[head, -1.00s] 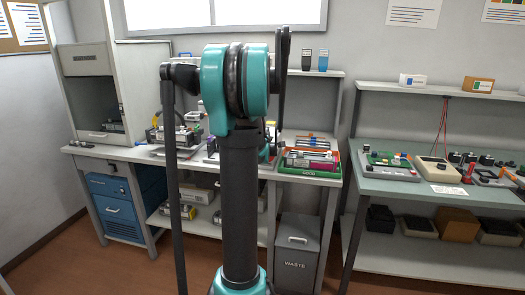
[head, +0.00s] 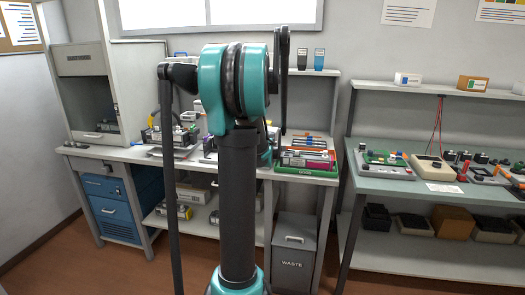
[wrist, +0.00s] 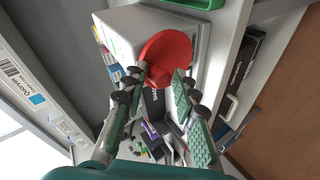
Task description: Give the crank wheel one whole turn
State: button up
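A red disc-shaped wheel (wrist: 182,45), which looks like the crank wheel, is in the upper middle of the wrist view, against a pale grey box (wrist: 130,28). A red part of it reaches down between my fingers. My gripper (wrist: 160,76) is open, its two fingers apart on either side of the wheel's lower part. I cannot tell whether either finger touches the red part. In the head view my own arm stands in the middle, and the gripper and wheel are hidden behind it.
A bench (head: 116,154) with devices runs behind my arm. A green tray (head: 306,172) is on its right end, above a grey waste bin (head: 294,243). A second bench (head: 370,186) with devices is at right. A grey cabinet (head: 78,61) stands at left.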

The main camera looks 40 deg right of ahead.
jog(key=shift+o, duration=1)
jog(key=shift+s+r, duration=0.1)
jog(key=v, duration=1.1)
jog(key=shift+s+a+r, duration=0.2)
jog(key=shift+a+r, duration=0.05)
jog(key=s+a+f+m+g+y, duration=0.15)
jog(key=a+f, duration=0.25)
jog(key=a, duration=0.4)
jog(key=a+f+y, duration=0.2)
jog(key=a+f, duration=0.2)
jog(key=a, duration=0.4)
jog(key=a+f+m+y, duration=0.1)
jog(key=a+f, duration=0.2)
jog(key=a, duration=0.5)
jog(key=s+a+f+m+g+y, duration=0.2)
jog(key=s+a+f+m+g, duration=0.1)
jog(key=s+a+f, duration=0.8)
jog(key=s+a+g, duration=0.1)
jog(key=s+a, duration=0.3)
jog(key=a, duration=0.1)
jog(key=shift+s, duration=0.2)
